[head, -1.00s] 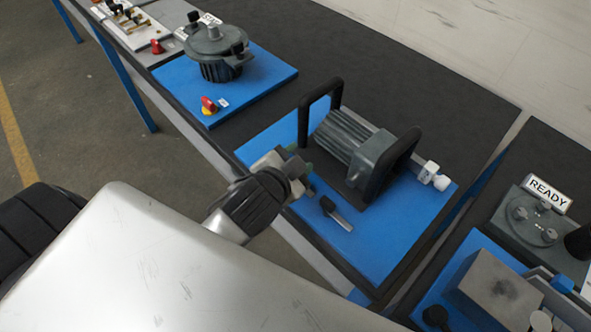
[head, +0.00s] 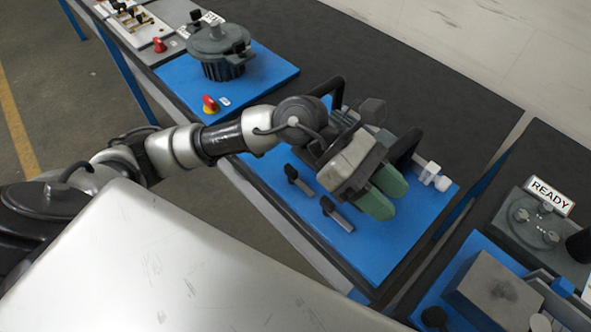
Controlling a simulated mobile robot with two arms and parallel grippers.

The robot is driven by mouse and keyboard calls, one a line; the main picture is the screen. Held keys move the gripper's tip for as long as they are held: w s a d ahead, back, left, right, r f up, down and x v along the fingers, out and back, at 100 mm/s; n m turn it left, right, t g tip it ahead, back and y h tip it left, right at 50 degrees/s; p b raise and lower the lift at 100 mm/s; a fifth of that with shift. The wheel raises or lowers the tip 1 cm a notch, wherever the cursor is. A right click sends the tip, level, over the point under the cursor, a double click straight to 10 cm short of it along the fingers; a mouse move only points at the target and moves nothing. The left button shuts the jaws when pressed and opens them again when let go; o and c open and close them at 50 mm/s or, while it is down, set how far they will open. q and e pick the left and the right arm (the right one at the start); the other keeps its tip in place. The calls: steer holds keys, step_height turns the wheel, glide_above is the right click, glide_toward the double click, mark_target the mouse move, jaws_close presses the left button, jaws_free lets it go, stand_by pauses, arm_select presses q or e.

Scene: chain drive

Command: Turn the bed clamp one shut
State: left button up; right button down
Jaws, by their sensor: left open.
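Two small clamp levers with black knobs and grey bars lie on the blue plate (head: 385,255). One clamp lever (head: 299,180) is nearer the left of the plate. The other clamp lever (head: 337,214) is nearer the front; I cannot tell which is bed clamp one. My left gripper (head: 386,196) reaches in from the left, with green fingertips open and empty. It hangs over the plate to the right of both levers, apart from them. The motor with black carrying handles (head: 404,148) is mostly hidden behind my gripper and wrist. My right gripper is not in view.
A white fitting (head: 431,174) sits right of the motor. A READY sign (head: 550,196) and a grey block (head: 495,290) are on the right bench.

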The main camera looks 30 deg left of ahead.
arm_select(q)
steer(key=w+a+f+m+y, duration=0.2)
steer(key=a+f+m+y, duration=0.1)
steer(key=a+f+y, duration=0.25)
steer(key=t+y, duration=0.3)
steer(key=y, duration=0.6)
glide_toward(295, 172)
steer(key=shift+m+h, duration=0.25)
steer(key=shift+m, duration=0.05)
steer(key=f+p, duration=0.1)
steer(key=f, duration=0.4)
steer(key=f+p, duration=0.1)
steer(key=f, duration=0.4)
steer(key=shift+w+a+f, duration=0.1)
steer(key=shift+a+f, duration=0.05)
steer(key=shift+a, duration=0.05)
jaws_close()
